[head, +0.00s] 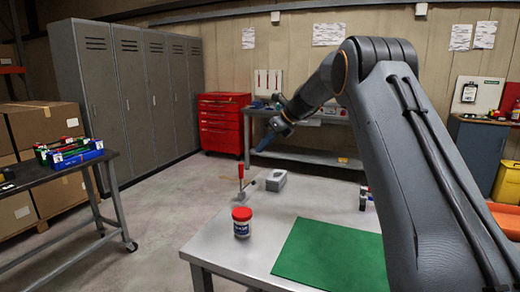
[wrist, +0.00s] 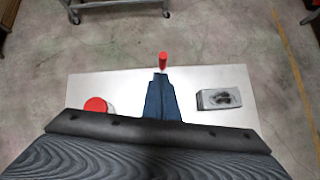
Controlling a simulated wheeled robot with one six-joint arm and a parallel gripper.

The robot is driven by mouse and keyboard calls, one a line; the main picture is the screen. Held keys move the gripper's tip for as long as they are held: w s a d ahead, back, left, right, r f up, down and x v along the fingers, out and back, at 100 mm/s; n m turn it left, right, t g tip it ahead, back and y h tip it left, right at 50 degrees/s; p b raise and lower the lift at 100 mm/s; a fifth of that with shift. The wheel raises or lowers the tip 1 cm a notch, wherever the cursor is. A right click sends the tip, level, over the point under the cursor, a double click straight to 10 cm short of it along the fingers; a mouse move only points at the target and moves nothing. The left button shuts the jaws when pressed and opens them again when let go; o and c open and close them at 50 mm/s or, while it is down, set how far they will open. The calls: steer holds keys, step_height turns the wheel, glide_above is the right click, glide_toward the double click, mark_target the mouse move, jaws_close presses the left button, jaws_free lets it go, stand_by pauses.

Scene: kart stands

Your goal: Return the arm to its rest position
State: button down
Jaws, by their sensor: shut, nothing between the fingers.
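My arm rises large on the right of the head view and bends over the metal table (head: 212,243). My gripper (head: 264,146) hangs in the air above the table's far end, pointing down and to the left. In the wrist view its dark blue fingers (wrist: 160,80) are together with nothing between them. A red-handled tool (head: 240,178) stands upright near the table's far edge. Its red handle (wrist: 163,60) shows just beyond the fingertips in the wrist view. A grey block (head: 276,180) sits beside it.
A side table (head: 45,178) at the left holds several coloured boxes. Grey lockers, a red tool cabinet (head: 221,124) and a workbench (head: 315,157) stand behind. Open floor lies between.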

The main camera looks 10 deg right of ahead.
steer(key=s+d+f+n+g+h, duration=0.1)
steer(key=s+d+f+n+h, duration=0.1)
steer(key=s+f+n, duration=0.3)
steer(key=s+d+f+n+g+h, duration=0.1)
steer(key=s+f+n, duration=0.5)
steer(key=s, duration=2.2)
steer(key=s+d+f+n+g+h, duration=0.2)
steer(key=s+f+n, duration=0.4)
steer(key=s+n, duration=0.9)
steer(key=shift+s+d+n+h, duration=0.3)
steer(key=shift+s+d+h, duration=0.2)
steer(key=shift+s+h, duration=0.5)
steer(key=shift+s+f, duration=0.1)
